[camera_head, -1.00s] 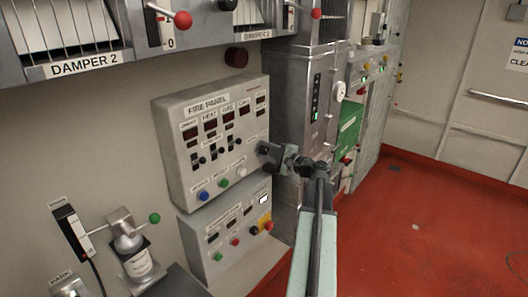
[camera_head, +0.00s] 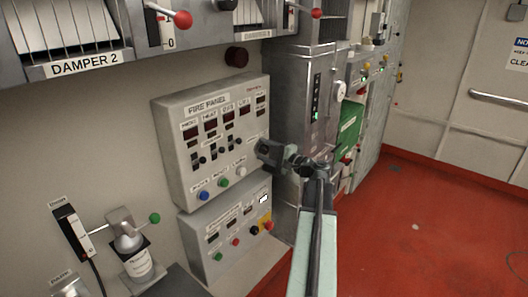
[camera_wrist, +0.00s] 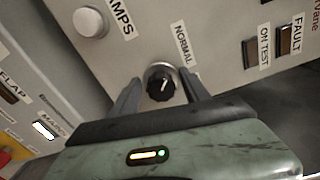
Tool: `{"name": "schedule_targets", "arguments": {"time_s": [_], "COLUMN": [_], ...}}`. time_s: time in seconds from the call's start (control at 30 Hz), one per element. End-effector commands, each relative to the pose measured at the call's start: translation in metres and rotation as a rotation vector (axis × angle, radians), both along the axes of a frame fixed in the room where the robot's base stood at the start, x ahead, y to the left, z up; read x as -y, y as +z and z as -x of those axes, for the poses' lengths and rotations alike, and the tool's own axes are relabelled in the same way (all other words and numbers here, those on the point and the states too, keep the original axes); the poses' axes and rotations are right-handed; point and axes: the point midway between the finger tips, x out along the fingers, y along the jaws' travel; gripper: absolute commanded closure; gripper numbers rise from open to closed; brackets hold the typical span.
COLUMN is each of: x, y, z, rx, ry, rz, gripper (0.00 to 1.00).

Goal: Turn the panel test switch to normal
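The panel test switch (camera_wrist: 160,84) is a black round knob on a pale base, beside the "NORMAL" label (camera_wrist: 182,45) in the wrist view. A short white mark on the knob points roughly up the picture, leaning slightly right. My gripper (camera_wrist: 160,78) is open, one dark finger on each side of the knob, with gaps showing between fingers and knob. In the head view my gripper (camera_head: 262,151) is at the lower right of the fire panel (camera_head: 180,122) and hides the knob there.
The wrist view shows "ON TEST" (camera_wrist: 265,52) and "FAULT" (camera_wrist: 298,36) labels to the right and a white button (camera_wrist: 90,22) at upper left. A lower panel (camera_head: 205,262) stands below the fire panel. The red floor (camera_head: 420,230) at right is clear.

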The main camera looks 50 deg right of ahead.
Motion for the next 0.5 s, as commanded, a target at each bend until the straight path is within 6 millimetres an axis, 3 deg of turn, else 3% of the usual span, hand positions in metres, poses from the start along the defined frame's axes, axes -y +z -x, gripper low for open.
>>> {"name": "schedule_targets", "arguments": {"time_s": [0.3,0.5], "x": [0.0,0.003], "y": [0.0,0.0], "z": [0.003,0.038], "rx": [0.001,0.001], "ry": [-0.001,-0.005], "rz": [-0.001,-0.001], "gripper": [0.46,0.46]}}
